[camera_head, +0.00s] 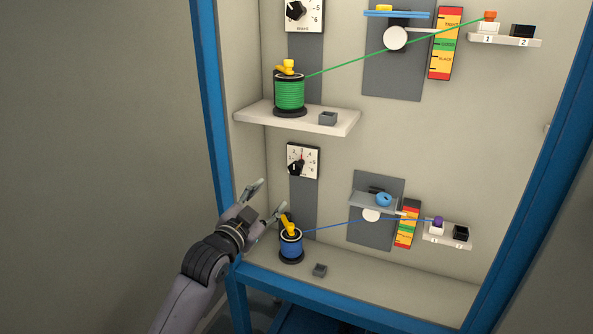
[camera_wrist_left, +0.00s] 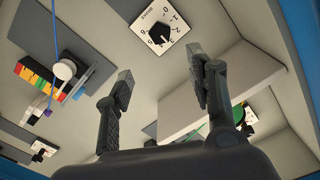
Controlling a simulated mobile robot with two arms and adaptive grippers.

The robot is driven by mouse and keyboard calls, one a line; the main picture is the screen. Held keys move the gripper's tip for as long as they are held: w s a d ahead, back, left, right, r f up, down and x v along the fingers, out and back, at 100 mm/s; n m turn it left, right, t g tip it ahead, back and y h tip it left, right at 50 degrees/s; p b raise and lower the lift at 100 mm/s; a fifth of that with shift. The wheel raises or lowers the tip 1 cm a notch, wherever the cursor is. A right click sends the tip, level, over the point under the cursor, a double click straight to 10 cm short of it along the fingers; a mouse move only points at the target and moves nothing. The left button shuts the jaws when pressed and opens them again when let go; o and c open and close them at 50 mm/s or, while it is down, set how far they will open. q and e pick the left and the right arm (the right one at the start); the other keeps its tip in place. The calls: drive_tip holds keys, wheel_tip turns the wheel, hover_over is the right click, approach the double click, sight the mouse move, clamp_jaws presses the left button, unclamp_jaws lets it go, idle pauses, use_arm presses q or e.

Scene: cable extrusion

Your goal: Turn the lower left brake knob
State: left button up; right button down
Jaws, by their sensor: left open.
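The lower left brake knob (camera_head: 295,168) is black and sits on a white dial plate (camera_head: 314,154) with a number scale, on the back panel above the blue spool. In the left wrist view the knob (camera_wrist_left: 160,34) shows ahead of the fingers. My left gripper (camera_head: 268,199) is open and empty, lower left of the dial in the head view. Its fingers (camera_wrist_left: 161,80) are apart and do not touch the knob. My right gripper is not in view.
A blue spool (camera_head: 291,246) with a yellow top piece (camera_head: 289,226) stands close to my left gripper. A shelf (camera_head: 340,121) with a green spool (camera_head: 289,95) is above. A blue cable (camera_head: 335,226) runs right. The blue frame post (camera_head: 211,100) is at left.

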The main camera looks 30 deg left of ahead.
sight(295, 169)
use_arm(q)
drive_tip(key=w+p, duration=0.1)
drive_tip(key=w, duration=0.9)
drive_tip(key=w+a+p, duration=0.1)
drive_tip(key=w, duration=0.4)
drive_tip(key=shift+w+p, duration=0.35)
drive_tip(key=shift+w, duration=0.7)
drive_tip(key=shift+c, duration=0.5)
drive_tip(key=c, duration=1)
